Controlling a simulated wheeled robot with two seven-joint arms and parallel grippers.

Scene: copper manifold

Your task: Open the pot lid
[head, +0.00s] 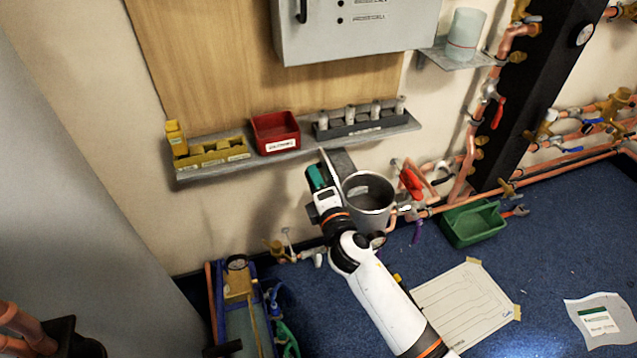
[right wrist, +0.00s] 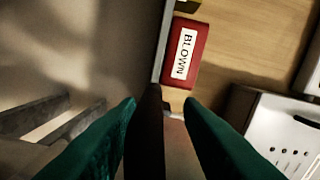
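The grey metal pot (head: 368,203) stands by the wall below the shelf, with its round rim facing up. Its mouth looks open, though the inside is dim. A dark grey flat plate (head: 343,162) stands up behind its left side; I cannot tell for sure whether this is the lid. My right gripper (head: 318,178) is at the pot's upper left, beside this plate. In the right wrist view its green fingers (right wrist: 158,103) are apart, with a dark upright strip (right wrist: 152,135) between them and a gap beside the right finger. My left gripper is not in view.
The wall shelf (head: 300,150) above carries a red bin (head: 276,132), a yellow rack (head: 212,152) and a rack of small bottles (head: 362,120). Copper pipes (head: 455,206) and a red-handled valve (head: 411,182) are right of the pot. A green tray (head: 470,226) lies on the blue floor.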

